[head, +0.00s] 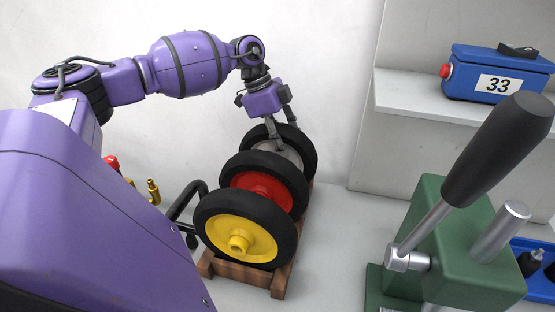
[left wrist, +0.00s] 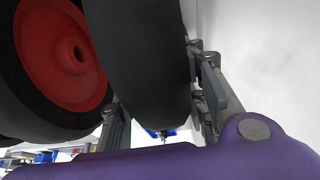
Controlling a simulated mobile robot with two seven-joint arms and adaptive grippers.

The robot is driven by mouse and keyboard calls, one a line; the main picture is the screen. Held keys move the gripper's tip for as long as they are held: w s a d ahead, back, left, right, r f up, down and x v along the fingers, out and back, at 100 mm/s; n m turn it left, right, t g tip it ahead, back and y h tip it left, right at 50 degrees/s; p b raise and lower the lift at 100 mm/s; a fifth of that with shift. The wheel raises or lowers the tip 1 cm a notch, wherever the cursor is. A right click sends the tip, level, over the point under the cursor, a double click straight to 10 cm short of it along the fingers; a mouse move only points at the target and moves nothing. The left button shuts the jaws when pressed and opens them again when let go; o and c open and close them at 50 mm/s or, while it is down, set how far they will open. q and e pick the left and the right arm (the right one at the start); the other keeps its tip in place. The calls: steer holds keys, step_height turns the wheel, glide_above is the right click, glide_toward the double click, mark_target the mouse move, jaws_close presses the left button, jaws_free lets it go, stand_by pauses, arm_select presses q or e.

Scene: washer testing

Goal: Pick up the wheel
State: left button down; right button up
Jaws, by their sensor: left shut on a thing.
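Three black-tyred wheels stand upright in a row on a brown wooden rack (head: 278,282). The front wheel has a yellow hub (head: 238,238), the middle one a red hub (head: 262,188), and the rear one a grey hub (head: 291,154). My left gripper (head: 277,127) reaches down from above and is shut on the rear grey-hubbed wheel. In the left wrist view, its fingers (left wrist: 160,105) lie on both sides of that wheel's black tyre (left wrist: 142,60). The red-hubbed wheel (left wrist: 70,52) is close beside it. My right gripper is not in view.
A green press (head: 450,245) with a black-handled lever (head: 498,145) stands at the right. A blue box marked 33 (head: 497,75) sits on a white shelf (head: 410,98). Red and brass fittings (head: 153,190) stand left of the rack. Bare table lies between the rack and press.

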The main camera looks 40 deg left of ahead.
arm_select(q)
steer(key=shift+r, duration=0.15)
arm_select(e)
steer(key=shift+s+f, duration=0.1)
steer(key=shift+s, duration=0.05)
arm_select(q)
steer(key=shift+w+r, duration=0.1)
steer(key=shift+r, duration=0.35)
step_height(320, 180, up, 6)
steer(key=shift+f+b, duration=0.25)
steer(key=shift+b, duration=0.2)
step_height(320, 180, up, 10)
step_height(320, 180, up, 10)
glide_above(289, 127)
steer(key=shift+s+a+r+p, duration=0.35)
steer(key=shift+a+r+p, duration=0.15)
steer(key=shift+r, duration=0.25)
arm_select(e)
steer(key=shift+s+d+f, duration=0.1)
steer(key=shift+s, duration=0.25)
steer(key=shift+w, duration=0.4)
arm_select(q)
steer(key=shift+s+f, duration=0.1)
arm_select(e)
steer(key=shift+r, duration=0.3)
